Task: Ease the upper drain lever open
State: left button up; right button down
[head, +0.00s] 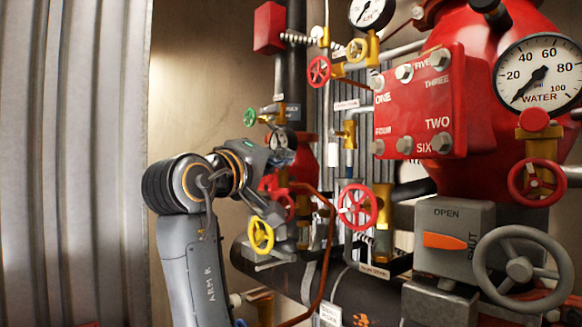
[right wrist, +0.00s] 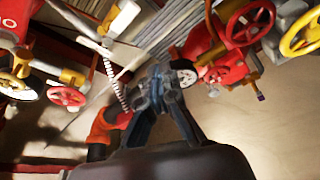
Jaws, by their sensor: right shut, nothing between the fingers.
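My right gripper (head: 284,158) is at the end of my grey arm in the head view, in front of the pipework left of centre. It is shut with nothing between its fingers. In the right wrist view its fingertips (right wrist: 158,84) are together near the middle, close to a small white-faced gauge (right wrist: 187,77). I cannot tell whether they touch anything. Several brass valves with small handles show, one a brass valve (head: 348,131) right of the gripper. I cannot tell which part is the upper drain lever; it may be hidden behind the gripper. My left gripper is not in view.
A yellow handwheel (head: 260,236), a red handwheel (head: 357,206) and a copper pipe (head: 326,240) crowd below and right of the gripper. A red numbered plate (head: 415,110) and an OPEN/SHUT box (head: 452,238) stand to the right. Corrugated metal (head: 75,150) is at left.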

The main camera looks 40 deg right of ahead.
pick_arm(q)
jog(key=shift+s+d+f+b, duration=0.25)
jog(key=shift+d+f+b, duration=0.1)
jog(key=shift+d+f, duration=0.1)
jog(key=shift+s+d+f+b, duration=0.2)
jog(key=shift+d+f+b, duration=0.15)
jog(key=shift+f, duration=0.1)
pick_arm(e)
jog(key=s+a, duration=0.2)
jog(key=a, duration=0.1)
jog(key=shift+s+a, duration=0.2)
jog(key=shift+s, duration=0.1)
jog(key=shift+w+a, duration=0.1)
jog(key=shift+a, duration=0.05)
